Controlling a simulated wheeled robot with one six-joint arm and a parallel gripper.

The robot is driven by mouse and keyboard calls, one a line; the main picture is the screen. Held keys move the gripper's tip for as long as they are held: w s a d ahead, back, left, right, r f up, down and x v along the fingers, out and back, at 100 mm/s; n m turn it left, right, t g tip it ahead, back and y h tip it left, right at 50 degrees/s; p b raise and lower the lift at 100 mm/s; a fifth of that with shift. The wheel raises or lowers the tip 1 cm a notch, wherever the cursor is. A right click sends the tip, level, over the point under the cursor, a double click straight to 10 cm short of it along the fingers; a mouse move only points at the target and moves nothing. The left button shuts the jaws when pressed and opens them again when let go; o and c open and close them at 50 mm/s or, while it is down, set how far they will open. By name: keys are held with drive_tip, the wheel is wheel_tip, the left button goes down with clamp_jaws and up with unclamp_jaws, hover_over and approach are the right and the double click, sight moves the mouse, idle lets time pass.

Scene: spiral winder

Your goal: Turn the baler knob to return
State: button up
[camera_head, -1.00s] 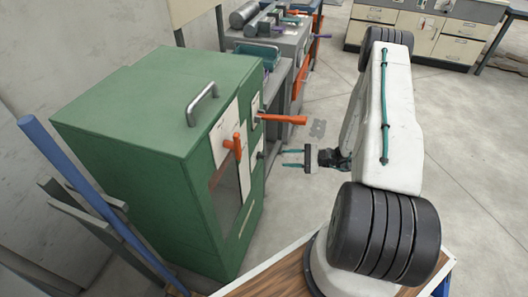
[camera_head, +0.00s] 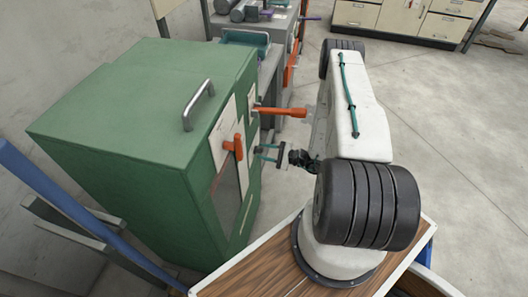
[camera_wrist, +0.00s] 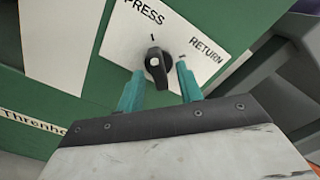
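The baler is a green cabinet (camera_head: 140,110) at the left in the head view. Its black knob (camera_wrist: 156,66) sits on a white label plate (camera_wrist: 180,30) marked PRESS and RETURN in the wrist view. The knob's long grip runs nearly upright in the picture, tilted slightly, with a short mark just above it. My gripper (camera_wrist: 159,72) is open, its two teal fingers on either side of the knob, with gaps visible. In the head view my gripper (camera_head: 266,153) is at the cabinet's front, where the knob is small and hard to make out.
An orange handle (camera_head: 280,111) sticks out of the cabinet just above my gripper. Another orange handle (camera_head: 234,147) is on the front door. A blue bar (camera_head: 70,205) leans at the lower left. Open floor (camera_head: 440,140) lies to the right.

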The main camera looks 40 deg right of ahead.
drive_tip(key=shift+w+a, duration=0.15)
clamp_jaws()
drive_tip(key=shift+m, duration=0.4)
drive_tip(key=shift+a+m, duration=0.15)
drive_tip(key=shift+m, duration=8.35)
